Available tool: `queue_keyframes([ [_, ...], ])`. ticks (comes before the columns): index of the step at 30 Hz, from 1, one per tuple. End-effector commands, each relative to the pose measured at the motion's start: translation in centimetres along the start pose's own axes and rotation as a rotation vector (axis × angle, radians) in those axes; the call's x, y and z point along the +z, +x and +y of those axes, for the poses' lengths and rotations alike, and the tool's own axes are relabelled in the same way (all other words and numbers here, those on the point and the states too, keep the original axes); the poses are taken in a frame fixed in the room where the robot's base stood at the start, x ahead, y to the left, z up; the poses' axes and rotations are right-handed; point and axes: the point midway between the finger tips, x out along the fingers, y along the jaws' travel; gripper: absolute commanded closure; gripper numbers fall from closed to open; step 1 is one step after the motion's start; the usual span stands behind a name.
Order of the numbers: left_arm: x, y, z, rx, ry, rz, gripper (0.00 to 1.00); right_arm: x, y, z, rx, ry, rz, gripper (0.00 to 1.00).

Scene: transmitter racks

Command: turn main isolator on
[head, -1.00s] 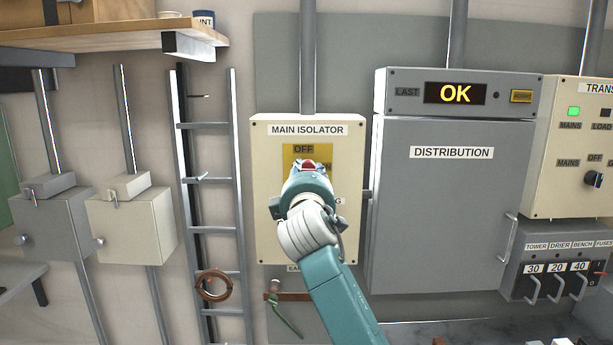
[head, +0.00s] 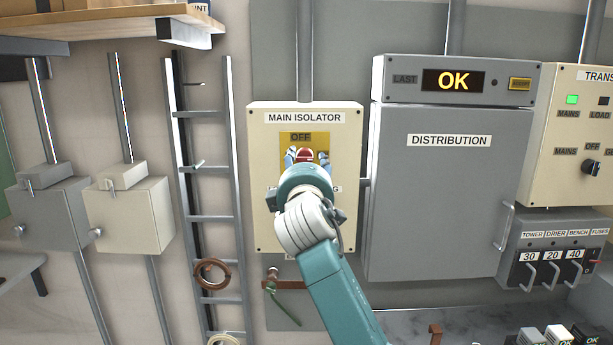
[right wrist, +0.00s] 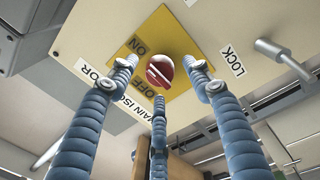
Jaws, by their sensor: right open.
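The main isolator is a cream box (head: 262,215) on the wall, with a yellow plate (head: 287,143) and a red rotary knob (head: 304,154). The "OFF" label shows just above the knob in the head view. In the right wrist view the red knob (right wrist: 160,70) carries a pale mark, with "OFF" and "ON" printed beside it and "LOCK" to the right. My right gripper (head: 305,160) is in front of the box and hides its lower middle. Its blue fingers are open and spread around the knob in the wrist view; whether they touch it I cannot tell. My left gripper is out of view.
A grey distribution cabinet (head: 435,200) stands close on the right, with a transmitter panel (head: 565,150) beyond it. A ladder (head: 230,180) and two smaller switch boxes are on the left. A wooden shelf (head: 90,25) juts out at upper left.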

Motion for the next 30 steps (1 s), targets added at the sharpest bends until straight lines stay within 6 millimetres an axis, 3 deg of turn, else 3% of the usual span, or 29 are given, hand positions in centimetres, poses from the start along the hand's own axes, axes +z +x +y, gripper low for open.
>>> queue_keyframes([
  [15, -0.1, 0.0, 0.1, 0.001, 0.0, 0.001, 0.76, 0.2, -9.1, -0.1, -0.001, 0.002, -0.001, 0.5],
  [21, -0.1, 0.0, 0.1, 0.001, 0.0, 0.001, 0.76, 0.3, -10.3, -0.1, -0.002, 0.001, -0.002, 0.5],
  [30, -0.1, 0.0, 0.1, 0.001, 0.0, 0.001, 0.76, 0.3, -10.4, -0.1, -0.003, 0.001, -0.002, 0.5],
])
